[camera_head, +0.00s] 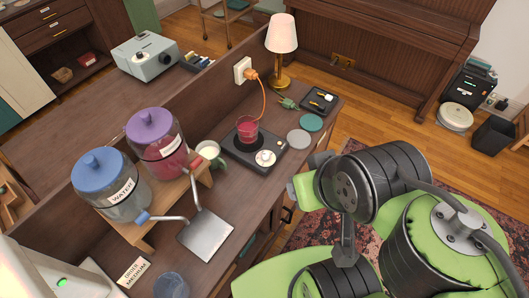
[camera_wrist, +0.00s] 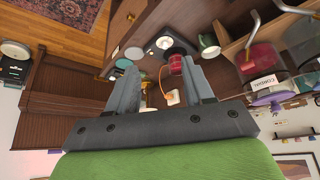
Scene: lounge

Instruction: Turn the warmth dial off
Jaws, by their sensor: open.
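A dark flat warmer (camera_head: 272,145) stands on the wooden counter. Its pale round dial (camera_head: 265,158) sits at the front right corner; the dial's setting is too small to read. A glass of red drink (camera_head: 247,130) stands on the round plate. In the wrist view, the dial (camera_wrist: 164,43) and the red glass (camera_wrist: 176,62) show beyond the fingers. My gripper (camera_wrist: 160,78) is open and empty, apart from the dial. In the head view my arm is right of the counter; the fingertips cannot be made out there.
An orange cord (camera_head: 262,92) runs to a wall outlet (camera_head: 243,70) behind the warmer. A mug (camera_head: 211,153), water dispenser (camera_head: 112,187) and red-drink dispenser (camera_head: 158,145) stand left. Coasters (camera_head: 298,139), a small tray (camera_head: 319,101) and a lamp (camera_head: 281,50) stand right and behind.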

